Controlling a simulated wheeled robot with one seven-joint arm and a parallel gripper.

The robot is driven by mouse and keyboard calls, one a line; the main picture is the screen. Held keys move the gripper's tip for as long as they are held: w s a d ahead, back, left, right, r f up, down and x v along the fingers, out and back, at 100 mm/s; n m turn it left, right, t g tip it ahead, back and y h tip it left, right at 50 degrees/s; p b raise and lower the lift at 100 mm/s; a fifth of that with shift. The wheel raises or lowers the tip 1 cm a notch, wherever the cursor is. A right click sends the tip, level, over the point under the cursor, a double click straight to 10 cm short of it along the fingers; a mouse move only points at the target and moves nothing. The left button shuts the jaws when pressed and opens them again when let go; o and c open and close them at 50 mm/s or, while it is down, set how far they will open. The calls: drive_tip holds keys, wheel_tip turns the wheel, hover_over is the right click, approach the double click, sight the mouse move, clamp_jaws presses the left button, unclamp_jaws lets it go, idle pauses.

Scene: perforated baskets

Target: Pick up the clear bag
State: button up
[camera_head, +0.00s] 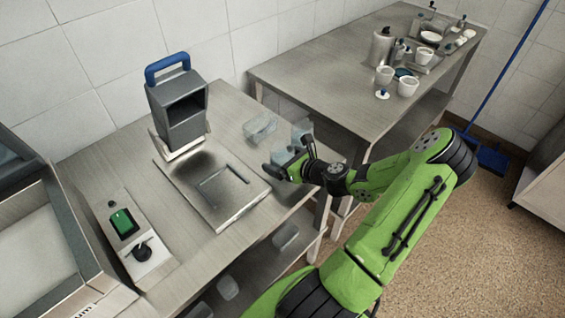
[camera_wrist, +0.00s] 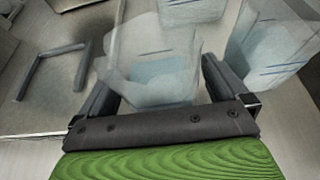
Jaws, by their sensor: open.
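A clear bag (camera_wrist: 155,78) with a pale blue tint and a dark line stands between my gripper's fingers in the wrist view. My gripper (camera_wrist: 158,92) is open, with one finger on each side of that bag; I cannot tell whether they touch it. In the head view my gripper (camera_head: 289,163) is low over the right part of the steel table, partly hiding the bag (camera_head: 281,156) there. Another clear bag (camera_wrist: 270,55) is to the right in the wrist view. In the head view, a clear bag (camera_head: 260,129) lies farther back and another (camera_head: 302,129) is just behind my gripper.
A grey machine with a blue handle (camera_head: 178,105) stands on the table (camera_head: 100,172), behind a flat plate (camera_head: 224,203). Clear bags (camera_head: 286,236) lie below. A second table (camera_head: 300,78) holds cups.

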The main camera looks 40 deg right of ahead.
drive_tip(key=c, duration=1)
